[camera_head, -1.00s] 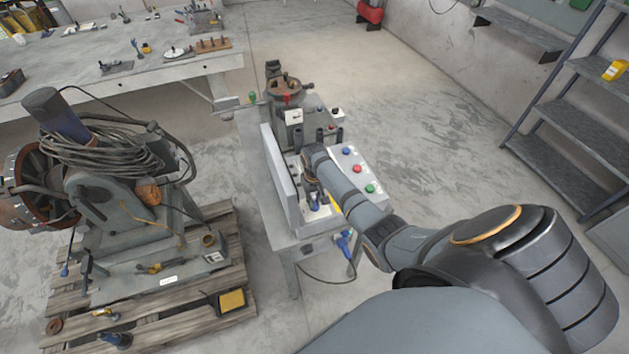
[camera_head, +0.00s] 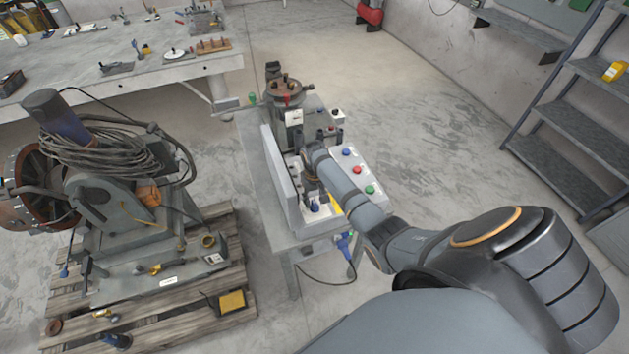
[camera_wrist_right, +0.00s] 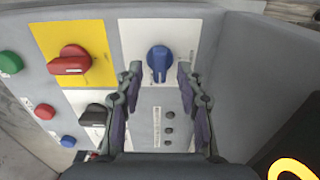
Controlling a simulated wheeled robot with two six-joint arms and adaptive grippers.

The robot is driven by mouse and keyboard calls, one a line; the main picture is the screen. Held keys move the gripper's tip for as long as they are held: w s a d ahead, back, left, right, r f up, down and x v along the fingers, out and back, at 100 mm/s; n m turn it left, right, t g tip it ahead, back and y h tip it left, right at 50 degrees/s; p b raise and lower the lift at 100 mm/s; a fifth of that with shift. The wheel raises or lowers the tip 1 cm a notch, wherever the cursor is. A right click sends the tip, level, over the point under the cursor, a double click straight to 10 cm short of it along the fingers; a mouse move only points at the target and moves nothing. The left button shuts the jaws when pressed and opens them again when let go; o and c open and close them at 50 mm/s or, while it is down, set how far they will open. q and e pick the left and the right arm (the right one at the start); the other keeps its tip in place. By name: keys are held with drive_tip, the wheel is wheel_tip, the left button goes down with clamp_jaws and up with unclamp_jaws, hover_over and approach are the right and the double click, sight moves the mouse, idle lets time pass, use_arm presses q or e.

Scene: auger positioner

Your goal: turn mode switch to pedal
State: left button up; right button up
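A blue rotary knob (camera_wrist_right: 160,64) sits on a white plate of the grey control box, its grip bar pointing down in the right wrist view. In the head view the blue knob (camera_head: 314,207) shows at the near end of the box (camera_head: 287,200). My right gripper (camera_wrist_right: 159,75) is open, with one finger on each side of the knob and small gaps visible. A red rotary switch (camera_wrist_right: 72,62) on a yellow plate and a black one (camera_wrist_right: 95,116) on white are to its left. The labels are too small to read. My left gripper is out of view.
Green (camera_head: 370,189), red (camera_head: 357,170) and blue (camera_head: 346,152) buttons line the box's right side. In the wrist view a grey wall (camera_wrist_right: 250,75) rises right of the knob.

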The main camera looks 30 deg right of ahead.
sight(315, 204)
wheel_tip(315, 204, up, 11)
drive_tip(key=shift+f, duration=0.15)
idle(0.4)
drive_tip(key=s+a+f+n+t, duration=0.15)
drive_tip(key=s+a+f, duration=0.25)
drive_tip(key=s, duration=0.5)
drive_tip(key=s+a+r+n+t, duration=0.1)
drive_tip(key=s+a+r, duration=0.15)
drive_tip(key=s, duration=0.35)
drive_tip(key=s+a+r+n+t, duration=0.1)
drive_tip(key=s+r, duration=0.2)
drive_tip(key=s, duration=0.3)
wheel_tip(315, 204, down, 33)
drive_tip(key=s+d+g+h+b, duration=0.1)
drive_tip(key=s+d+b, duration=0.1)
drive_tip(key=b, duration=0.5)
drive_tip(key=s+d+f+g+b, duration=0.1)
drive_tip(key=s+f+b, duration=0.5)
drive_tip(key=s+f, duration=1.2)
wheel_tip(315, 204, down, 5)
drive_tip(key=shift+s+d+r, duration=0.15)
drive_tip(key=shift+s+d, duration=0.05)
drive_tip(key=shift+s, duration=0.2)
